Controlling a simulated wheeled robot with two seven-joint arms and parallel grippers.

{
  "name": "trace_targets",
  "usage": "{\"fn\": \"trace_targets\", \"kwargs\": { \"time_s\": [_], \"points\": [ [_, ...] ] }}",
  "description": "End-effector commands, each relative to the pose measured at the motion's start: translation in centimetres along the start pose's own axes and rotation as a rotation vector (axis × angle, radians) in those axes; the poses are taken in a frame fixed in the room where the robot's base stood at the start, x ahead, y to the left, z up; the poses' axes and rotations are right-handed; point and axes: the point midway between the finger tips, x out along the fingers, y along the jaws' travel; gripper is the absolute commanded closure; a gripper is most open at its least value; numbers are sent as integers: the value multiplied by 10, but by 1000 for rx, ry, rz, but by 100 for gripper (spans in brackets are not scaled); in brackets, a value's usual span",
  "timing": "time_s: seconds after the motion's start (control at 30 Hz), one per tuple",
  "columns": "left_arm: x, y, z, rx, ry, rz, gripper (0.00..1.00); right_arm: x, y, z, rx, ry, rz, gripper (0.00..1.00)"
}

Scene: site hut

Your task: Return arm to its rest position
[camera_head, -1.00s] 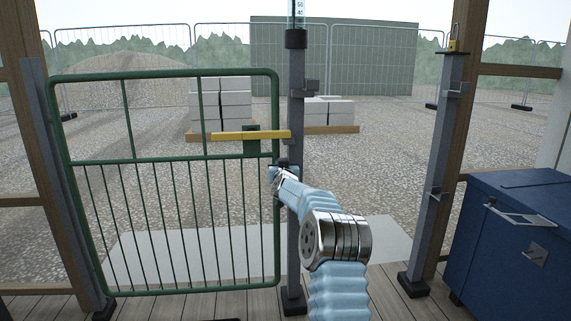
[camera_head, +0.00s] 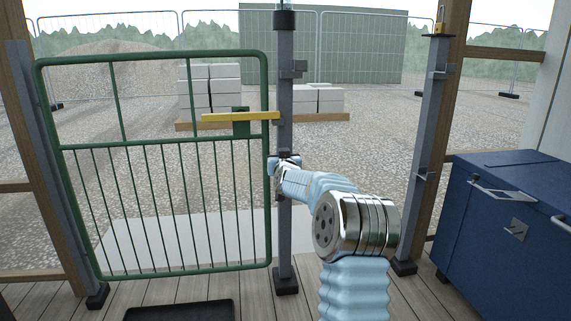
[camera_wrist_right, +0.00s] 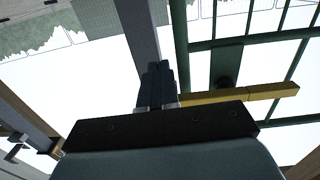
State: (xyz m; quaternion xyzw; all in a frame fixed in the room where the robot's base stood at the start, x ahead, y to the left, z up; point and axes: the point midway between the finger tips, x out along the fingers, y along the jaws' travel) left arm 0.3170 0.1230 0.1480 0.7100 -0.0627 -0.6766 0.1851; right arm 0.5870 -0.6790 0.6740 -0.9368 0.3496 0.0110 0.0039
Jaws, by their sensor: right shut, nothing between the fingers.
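My right arm with its pale blue sleeve reaches forward in the head view, and its right gripper (camera_head: 281,163) is in front of the grey middle post, just below the yellow bar. In the right wrist view the two dark fingers (camera_wrist_right: 157,86) are together with nothing between them. The grey post (camera_wrist_right: 138,35) runs up behind them, and the yellow bar (camera_wrist_right: 240,95) is to their right. Whether the gripper touches the post cannot be told. My left gripper is not in view.
The green barred gate (camera_head: 165,142) stands left of the post (camera_head: 285,230), its yellow bar (camera_head: 240,116) reaching to the post. A second post (camera_head: 430,130) is on the right, beside a blue chest (camera_head: 500,225). A black tray (camera_head: 180,312) lies on the floor in front.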

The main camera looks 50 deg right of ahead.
Motion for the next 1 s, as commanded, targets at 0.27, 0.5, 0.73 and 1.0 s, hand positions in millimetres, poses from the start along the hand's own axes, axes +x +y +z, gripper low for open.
{"fn": "trace_targets", "kwargs": {
  "time_s": [0.27,0.5,0.73,1.0],
  "points": [
    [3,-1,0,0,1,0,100,-36,8,1,0,0,0,100],
    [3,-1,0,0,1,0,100,-39,9,1,-1,0,-1,100],
    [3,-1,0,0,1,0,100,-38,-22,45,5,-78,-53,100],
    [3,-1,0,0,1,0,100,-85,-143,227,23,-425,-261,100]
  ]
}}
